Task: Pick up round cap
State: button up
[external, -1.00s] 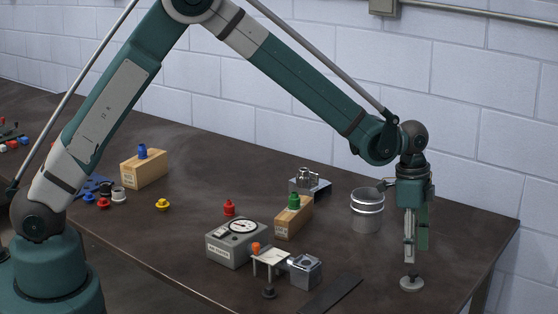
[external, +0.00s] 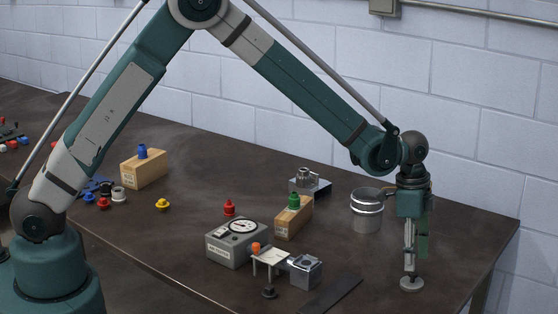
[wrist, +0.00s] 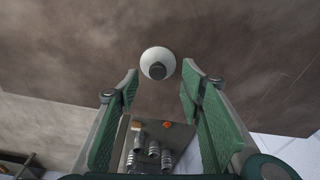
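The round cap (external: 411,284) is a pale grey disc with a darker knob on top. It lies flat on the table near the right front edge. In the wrist view the cap (wrist: 147,55) shows as a white disc with its dark knob, just beyond the fingertips and between their lines. My gripper (external: 410,268) points straight down over the cap, its tips close to the knob. In the wrist view my gripper (wrist: 158,82) has its two green-padded fingers apart, with nothing between them. I cannot tell whether a finger touches the knob.
A dark flat strip (external: 331,295) and a small metal block (external: 305,271) lie to the left. A grey gauge box (external: 236,244) stands farther left. The table's right edge is near.

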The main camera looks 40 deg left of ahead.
aim_at(413, 278)
jog(key=shift+f, duration=0.1)
jog(key=shift+s+d+f, duration=0.1)
jog(key=shift+d+f, duration=0.15)
jog(key=shift+f, duration=1)
jog(key=shift+d+f, duration=0.2)
jog(key=shift+f, duration=1)
jog(key=c, duration=1.1)
